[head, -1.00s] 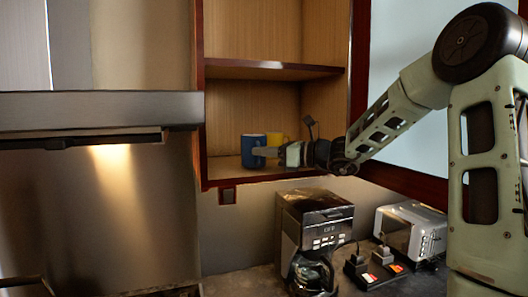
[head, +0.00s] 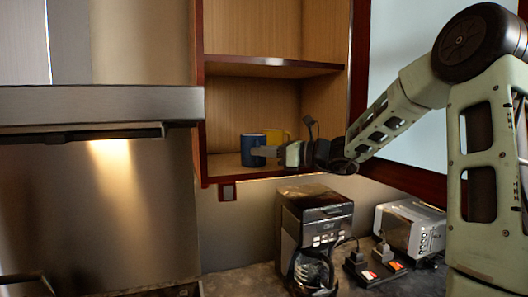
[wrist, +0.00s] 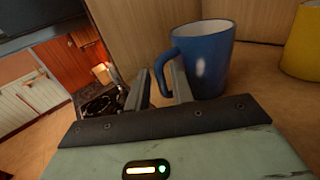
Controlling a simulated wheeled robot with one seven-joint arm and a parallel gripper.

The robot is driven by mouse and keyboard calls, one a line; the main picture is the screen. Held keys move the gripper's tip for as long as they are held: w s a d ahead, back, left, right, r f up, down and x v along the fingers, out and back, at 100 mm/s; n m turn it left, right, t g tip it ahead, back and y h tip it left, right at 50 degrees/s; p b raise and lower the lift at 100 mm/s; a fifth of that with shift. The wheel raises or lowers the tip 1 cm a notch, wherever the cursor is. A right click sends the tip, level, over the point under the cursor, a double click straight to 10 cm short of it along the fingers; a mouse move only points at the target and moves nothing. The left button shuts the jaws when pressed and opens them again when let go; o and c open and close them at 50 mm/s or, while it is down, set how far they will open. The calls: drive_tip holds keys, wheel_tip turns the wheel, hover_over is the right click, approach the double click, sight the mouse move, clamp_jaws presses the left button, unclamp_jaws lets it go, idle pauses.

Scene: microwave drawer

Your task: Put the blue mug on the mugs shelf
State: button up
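The blue mug (head: 253,150) stands upright on the lower shelf (head: 228,167) of the open wooden cabinet, towards its left side. In the wrist view the mug (wrist: 205,58) is just beyond my fingers, with its handle towards them. My gripper (head: 262,152) reaches in from the right, at the mug's handle side. In the wrist view my gripper (wrist: 160,88) has its two fingers apart, with the lower handle showing near the gap between them. I see no firm grip on the mug.
A yellow mug (head: 276,137) stands behind and right of the blue one, also in the wrist view (wrist: 303,42). An upper shelf (head: 270,66) lies above. A coffee machine (head: 318,225) and toaster (head: 410,228) stand on the counter below.

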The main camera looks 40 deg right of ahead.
drive_tip(key=shift+o, duration=0.6)
drive_tip(key=shift+d, duration=0.1)
drive_tip(key=b+v, duration=0.2)
drive_tip(key=v, duration=0.5)
drive_tip(key=shift+s, duration=0.2)
